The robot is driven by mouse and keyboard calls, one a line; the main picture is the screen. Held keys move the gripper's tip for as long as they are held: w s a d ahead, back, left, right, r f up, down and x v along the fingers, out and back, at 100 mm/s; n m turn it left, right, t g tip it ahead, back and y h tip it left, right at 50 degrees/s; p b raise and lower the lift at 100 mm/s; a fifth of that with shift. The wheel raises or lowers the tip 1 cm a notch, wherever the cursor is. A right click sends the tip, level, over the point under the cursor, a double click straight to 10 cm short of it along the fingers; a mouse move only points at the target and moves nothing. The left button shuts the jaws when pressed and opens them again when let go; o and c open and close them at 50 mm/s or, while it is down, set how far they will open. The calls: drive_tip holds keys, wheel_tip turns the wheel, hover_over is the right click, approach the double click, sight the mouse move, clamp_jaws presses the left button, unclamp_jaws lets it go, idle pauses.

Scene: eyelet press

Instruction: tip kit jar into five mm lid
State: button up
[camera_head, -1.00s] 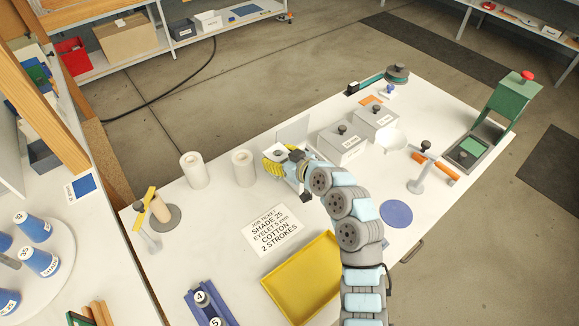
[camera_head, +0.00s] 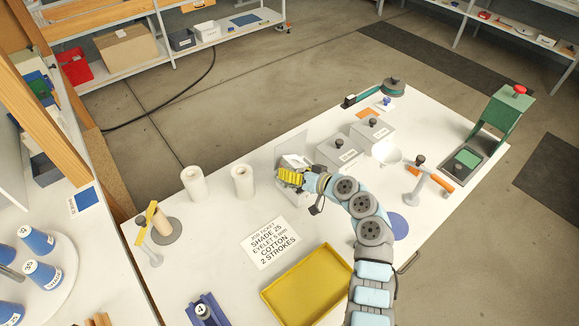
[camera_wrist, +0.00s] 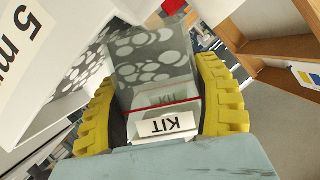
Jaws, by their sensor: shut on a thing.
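My gripper (camera_head: 290,176) has yellow ribbed fingers shut on the kit jar, over the back middle of the white table. In the wrist view the kit jar (camera_wrist: 155,88) is a clear box-like jar with a red line and a white KIT label, upside down in the picture, between the fingers (camera_wrist: 165,105). A white surface marked "5 m", its end cut off, the five mm lid (camera_wrist: 22,40) as far as I can tell, shows at upper left there. In the head view a pale open part (camera_head: 293,160) stands right behind my gripper; the fingers partly hide it.
Two grey lidded boxes (camera_head: 338,153) with black knobs stand to the right, close to my arm. Two white rolls (camera_head: 243,182) stand to the left. A job ticket (camera_head: 270,243) and a yellow tray (camera_head: 308,286) lie in front. A green press (camera_head: 502,110) stands far right.

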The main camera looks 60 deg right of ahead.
drive_tip(key=shift+s+d+f+m+t+y+p, duration=0.15)
drive_tip(key=shift+f+m+t+y+p, duration=0.15)
drive_tip(key=shift+m+y+p, duration=0.5)
drive_tip(key=shift+s+d+r+m+t+y+p, duration=0.1)
drive_tip(key=shift+d+m+t+y+p, duration=0.2)
drive_tip(key=shift+m+p, duration=0.45)
drive_tip(key=shift+d+r+m+t+p, duration=0.1)
drive_tip(key=shift+m+t+p, duration=0.3)
drive_tip(key=shift+m+p, duration=0.35)
drive_tip(key=shift+f+m+b, duration=0.35)
drive_tip(key=shift+m+b, duration=0.05)
drive_tip(key=shift+b, duration=0.2)
drive_tip(key=shift+s+d+r+m+t+y+b, duration=0.1)
drive_tip(key=shift+d+r+m+t+y+b, duration=0.1)
drive_tip(key=shift+m+t+b, duration=0.5)
drive_tip(key=shift+s+d+r+m+t+y+b, duration=0.15)
drive_tip(key=shift+m+b, duration=0.25)
drive_tip(key=shift+m, duration=0.6)
drive_tip(key=shift+w+r+m+h+p, duration=0.15)
drive_tip(key=shift+r+m+h+p, duration=0.3)
drive_tip(key=shift+p, duration=1.1)
